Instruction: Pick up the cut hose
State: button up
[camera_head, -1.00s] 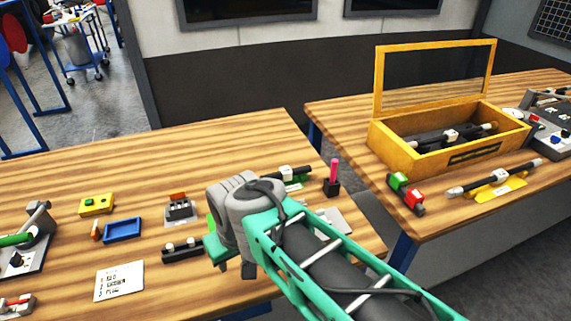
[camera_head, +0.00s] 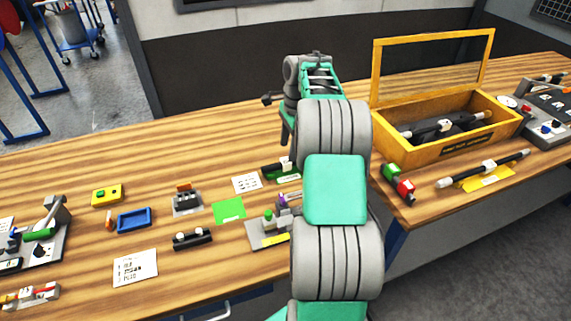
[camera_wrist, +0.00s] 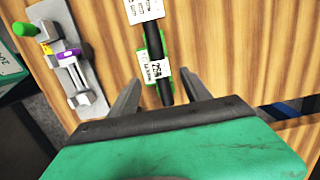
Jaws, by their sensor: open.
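In the head view my gripper (camera_head: 287,138) points down over the table behind the hose.
A grey fixture (camera_wrist: 74,62) with green and purple parts stands left of the hose in the wrist view. A yellow box (camera_head: 440,150) holds more black hoses on the right table. Another hose (camera_head: 510,162) lies on a yellow plate. The left table's back is clear.

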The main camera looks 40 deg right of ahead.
aim_at(286, 160)
jog(key=f, duration=0.5)
jog(key=shift+w+a, duration=0.1)
jog(key=shift+a, duration=0.3)
grip_shut()
